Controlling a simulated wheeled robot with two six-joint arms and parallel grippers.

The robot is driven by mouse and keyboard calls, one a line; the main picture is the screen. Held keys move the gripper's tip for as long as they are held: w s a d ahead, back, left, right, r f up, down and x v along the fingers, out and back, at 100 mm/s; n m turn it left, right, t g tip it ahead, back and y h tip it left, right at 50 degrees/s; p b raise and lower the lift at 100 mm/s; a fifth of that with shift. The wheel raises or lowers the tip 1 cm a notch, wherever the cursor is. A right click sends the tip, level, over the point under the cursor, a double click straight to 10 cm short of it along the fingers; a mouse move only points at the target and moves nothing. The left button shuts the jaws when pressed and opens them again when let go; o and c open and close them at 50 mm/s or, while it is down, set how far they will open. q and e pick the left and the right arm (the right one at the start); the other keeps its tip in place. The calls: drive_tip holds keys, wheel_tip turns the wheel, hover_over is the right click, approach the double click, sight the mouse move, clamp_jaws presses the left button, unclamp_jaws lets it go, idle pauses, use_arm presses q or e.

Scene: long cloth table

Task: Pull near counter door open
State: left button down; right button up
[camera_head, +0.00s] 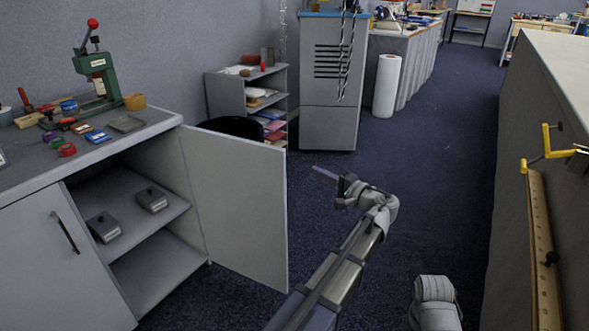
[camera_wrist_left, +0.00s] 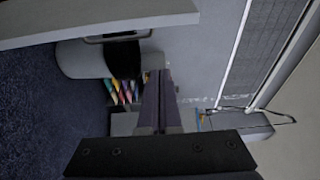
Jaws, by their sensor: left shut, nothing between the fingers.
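The near counter door (camera_head: 32,262) is at the lower left of the head view, with a dark bar handle (camera_head: 65,232). It lies flush with the counter front. The far counter door (camera_head: 238,205) stands swung wide open, showing the shelves inside. My left gripper (camera_head: 324,172) is shut and empty, out over the floor to the right of the open door, not touching it. Its closed fingers (camera_wrist_left: 160,100) show in the left wrist view, with a pale panel (camera_wrist_left: 95,22), likely the open door, along the top. My right gripper is out of the frames.
The counter top (camera_head: 30,165) holds a green press (camera_head: 97,75) and several small items. Two grey boxes (camera_head: 104,227) sit on the inner shelf. A paper shelf (camera_head: 230,98) and grey cabinet (camera_head: 328,115) stand behind.

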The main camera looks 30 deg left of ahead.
use_arm(q)
drive_tip(key=x, duration=1)
drive_tip(key=shift+s+d+f, duration=0.1)
drive_tip(key=shift+s+d, duration=0.05)
drive_tip(key=shift+s, duration=1.9)
